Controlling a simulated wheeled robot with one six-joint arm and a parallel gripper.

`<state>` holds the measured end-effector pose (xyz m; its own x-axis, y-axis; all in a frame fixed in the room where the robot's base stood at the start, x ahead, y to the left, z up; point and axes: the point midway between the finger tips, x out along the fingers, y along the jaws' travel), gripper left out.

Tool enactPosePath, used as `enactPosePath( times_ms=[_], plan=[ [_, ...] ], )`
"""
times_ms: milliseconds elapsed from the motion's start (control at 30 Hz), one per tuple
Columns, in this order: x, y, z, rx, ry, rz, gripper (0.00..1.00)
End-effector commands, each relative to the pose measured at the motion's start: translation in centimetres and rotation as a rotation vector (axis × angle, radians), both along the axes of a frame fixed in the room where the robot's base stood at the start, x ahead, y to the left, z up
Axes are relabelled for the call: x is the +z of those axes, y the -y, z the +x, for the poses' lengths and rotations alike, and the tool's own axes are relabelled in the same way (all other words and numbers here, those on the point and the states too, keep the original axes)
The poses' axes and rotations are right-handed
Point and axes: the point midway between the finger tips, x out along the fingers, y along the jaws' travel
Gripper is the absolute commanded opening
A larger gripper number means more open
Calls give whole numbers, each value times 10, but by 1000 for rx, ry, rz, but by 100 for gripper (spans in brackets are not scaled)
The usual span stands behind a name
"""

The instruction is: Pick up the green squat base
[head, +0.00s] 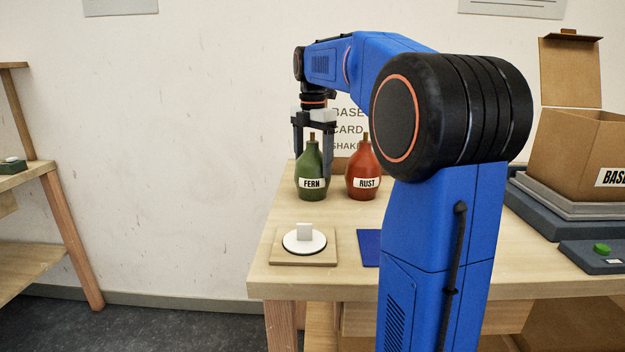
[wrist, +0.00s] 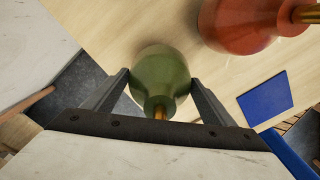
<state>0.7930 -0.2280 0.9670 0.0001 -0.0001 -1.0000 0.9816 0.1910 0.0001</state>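The green squat base (head: 311,184) is a rounded bottle shape with a narrow neck and a FERN label, standing upright on the wooden table. It also shows from above in the wrist view (wrist: 160,75), with its brass-coloured neck toward the camera. My gripper (head: 314,165) is lowered over it, pointing down. Its dark fingers stand apart, one on each side of the green base (wrist: 160,78). Only narrow gaps show between fingers and body, and I cannot tell whether either finger touches. The green body hides part of the left finger in the head view.
A rust-red base (head: 363,182) labelled RUST stands close to the right. A wooden board (head: 327,257) with a white disc and block lies in front. A blue flat piece (head: 368,246) lies beside it. A cardboard box (head: 575,150) stands right; a card is behind.

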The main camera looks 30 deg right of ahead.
Motion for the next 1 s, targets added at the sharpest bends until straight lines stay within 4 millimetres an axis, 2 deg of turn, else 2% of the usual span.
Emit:
enactPosePath(
  times_ms=[33, 200, 233, 267, 467, 633, 1000],
  plan=[
    [0, 0, 0, 0, 0, 0, 65],
    [0, 0, 0, 0, 0, 0, 25],
    [0, 0, 0, 0, 0, 0, 18],
    [1, 0, 0, 0, 1, -1, 14],
    [1, 0, 0, 0, 1, -1, 14],
    [11, 0, 1, 0, 2, -1, 14],
    [70, 0, 1, 0, 4, -1, 14]
  ],
)
